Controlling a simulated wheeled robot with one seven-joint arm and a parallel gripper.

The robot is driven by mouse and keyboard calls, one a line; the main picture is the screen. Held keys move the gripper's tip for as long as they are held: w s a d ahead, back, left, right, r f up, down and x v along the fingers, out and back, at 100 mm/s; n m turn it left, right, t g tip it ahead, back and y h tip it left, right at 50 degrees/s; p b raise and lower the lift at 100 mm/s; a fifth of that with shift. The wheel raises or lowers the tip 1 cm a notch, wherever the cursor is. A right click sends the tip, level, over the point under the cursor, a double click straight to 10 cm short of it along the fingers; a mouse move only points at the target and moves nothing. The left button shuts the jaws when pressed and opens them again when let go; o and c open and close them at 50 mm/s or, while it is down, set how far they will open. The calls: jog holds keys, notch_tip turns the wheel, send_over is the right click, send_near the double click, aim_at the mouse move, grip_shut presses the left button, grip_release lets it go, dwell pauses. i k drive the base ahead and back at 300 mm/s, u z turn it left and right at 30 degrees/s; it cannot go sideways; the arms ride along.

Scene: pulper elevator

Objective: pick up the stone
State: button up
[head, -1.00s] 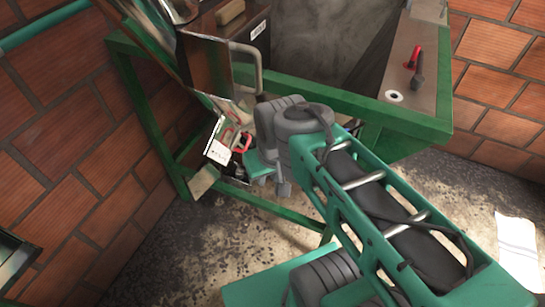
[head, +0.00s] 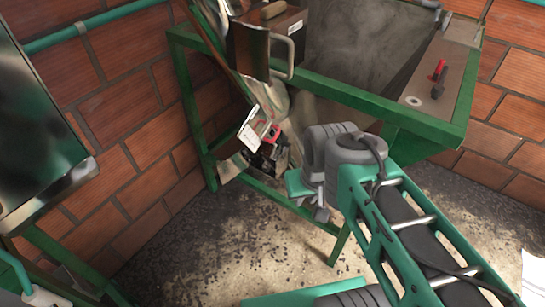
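I cannot pick out a stone for certain in the head view. The tub (head: 365,45) in the green frame has a grey, smeared inside, and no separate stone can be made out in it. My arm comes in from the lower right and bends at a grey joint in the middle of the picture. My gripper's fingers cannot be made out, so their state and anything they hold are hidden.
A green frame (head: 385,105) carries the tub, with a red-handled tool (head: 438,75) on its right ledge. A dark box (head: 285,35) bears a tan oblong piece (head: 273,9). A metal-edged machine (head: 40,140) stands left. Speckled floor (head: 225,235) is open in front.

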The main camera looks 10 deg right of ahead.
aim_at(267, 165)
jog(key=z, duration=0.8)
jog(key=i, duration=0.5)
jog(key=u, duration=3.2)
